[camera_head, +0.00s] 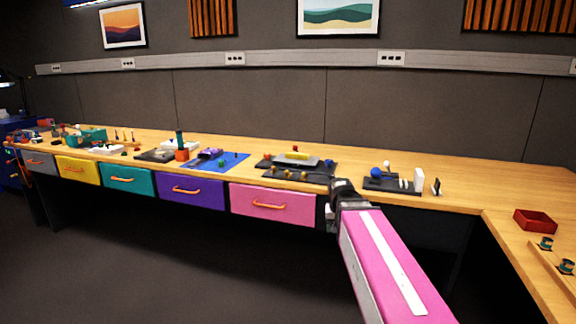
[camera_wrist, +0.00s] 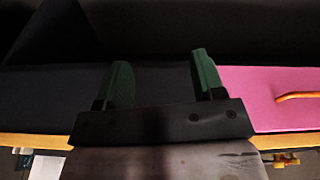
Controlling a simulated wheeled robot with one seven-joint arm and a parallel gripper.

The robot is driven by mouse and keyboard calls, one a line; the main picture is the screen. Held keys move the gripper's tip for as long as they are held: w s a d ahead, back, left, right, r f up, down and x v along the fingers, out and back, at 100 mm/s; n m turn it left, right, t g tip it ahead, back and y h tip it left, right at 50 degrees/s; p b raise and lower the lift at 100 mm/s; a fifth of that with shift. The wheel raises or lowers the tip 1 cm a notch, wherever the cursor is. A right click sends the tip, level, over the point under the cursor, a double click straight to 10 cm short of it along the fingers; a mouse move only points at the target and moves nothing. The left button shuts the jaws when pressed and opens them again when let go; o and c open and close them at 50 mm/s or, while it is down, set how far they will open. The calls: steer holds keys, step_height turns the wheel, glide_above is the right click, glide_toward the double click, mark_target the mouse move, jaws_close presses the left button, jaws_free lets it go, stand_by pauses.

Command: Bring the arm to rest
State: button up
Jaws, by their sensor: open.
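My gripper shows in the wrist view (camera_wrist: 160,80), with two green fingers spread apart and nothing between them. Behind the fingers are the dark space beside the pink drawer and the pink drawer's front. In the head view my pink arm reaches from the lower right to the bench's front edge. It ends just right of the pink drawer (camera_head: 272,201), near the trackball panel (camera_head: 392,185). The fingertips are hidden in the head view.
The wooden bench (camera_head: 460,188) runs along the wall and turns at the right, where a red tray (camera_head: 535,221) sits. A dark panel with knobs (camera_head: 290,174) and a blue mat (camera_head: 226,161) lie farther left. The floor (camera_head: 190,265) in front is clear.

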steer(key=s+f+n+g, duration=0.1)
steer(key=s+f+g, duration=0.1)
steer(key=s+f, duration=0.9)
step_height(320, 180, down, 6)
steer(key=shift+d+r+n+y, duration=0.25)
steer(key=shift+n+y, duration=0.05)
